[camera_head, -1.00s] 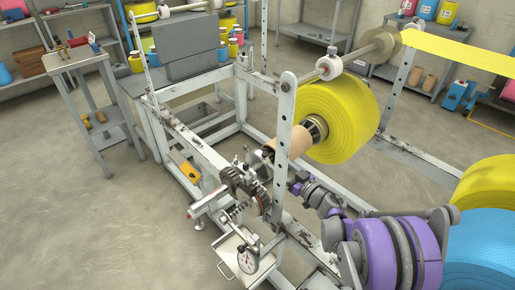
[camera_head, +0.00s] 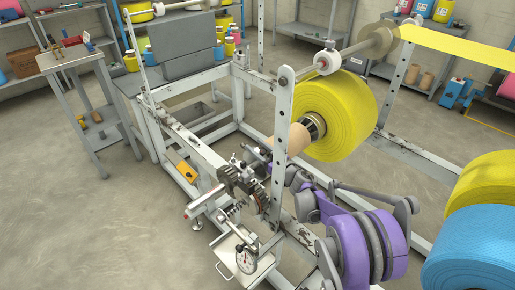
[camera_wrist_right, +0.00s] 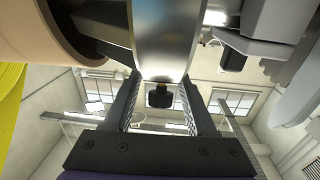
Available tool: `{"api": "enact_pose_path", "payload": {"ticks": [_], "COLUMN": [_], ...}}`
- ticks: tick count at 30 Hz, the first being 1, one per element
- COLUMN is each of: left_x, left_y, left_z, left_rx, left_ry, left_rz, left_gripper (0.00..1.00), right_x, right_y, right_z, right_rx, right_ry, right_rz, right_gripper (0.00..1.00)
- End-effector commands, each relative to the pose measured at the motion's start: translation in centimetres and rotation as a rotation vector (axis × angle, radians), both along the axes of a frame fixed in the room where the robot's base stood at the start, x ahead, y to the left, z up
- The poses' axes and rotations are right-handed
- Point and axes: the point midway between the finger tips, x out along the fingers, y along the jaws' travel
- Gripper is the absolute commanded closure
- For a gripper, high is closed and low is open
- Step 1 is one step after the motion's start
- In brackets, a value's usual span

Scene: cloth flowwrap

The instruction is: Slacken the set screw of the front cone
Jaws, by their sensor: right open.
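In the right wrist view, a silver metal collar (camera_wrist_right: 165,42) and a dark tapered piece (camera_wrist_right: 100,28), seemingly the front cone, stand beside a cardboard core (camera_wrist_right: 45,28). A black screw head (camera_wrist_right: 160,95) hangs under the collar. My right gripper (camera_wrist_right: 160,86) has its two fingers apart, one on each side of the screw head, with visible gaps. In the head view my purple right arm (camera_head: 350,235) reaches in from the lower right to below the cardboard core (camera_head: 291,142). The fingertips and screw are hidden there behind the frame post. My left gripper is not in view.
The white frame post (camera_head: 284,130) stands close by my right arm. The yellow roll (camera_head: 340,115) sits behind the core. More yellow and blue rolls (camera_head: 480,250) lie at the right.

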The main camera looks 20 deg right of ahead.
Motion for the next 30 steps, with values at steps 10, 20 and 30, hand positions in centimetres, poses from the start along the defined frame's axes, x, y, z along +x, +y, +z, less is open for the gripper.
{"api": "enact_pose_path", "payload": {"ticks": [10, 20, 30], "left_x": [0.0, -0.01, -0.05], "left_y": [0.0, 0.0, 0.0], "left_z": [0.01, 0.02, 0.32], "left_rx": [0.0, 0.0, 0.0], "left_ry": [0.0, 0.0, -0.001], "left_rz": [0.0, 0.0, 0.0], "left_gripper": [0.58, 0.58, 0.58], "right_x": [-0.03, -0.03, -0.21], "right_y": [0.01, 0.0, 0.5], "right_z": [0.0, -0.01, 0.03], "right_rx": [0.0, -0.003, -0.074], "right_ry": [0.0, -0.001, -0.032], "right_rz": [0.001, 0.006, 0.22], "right_gripper": [0.85, 1.0, 1.0]}}
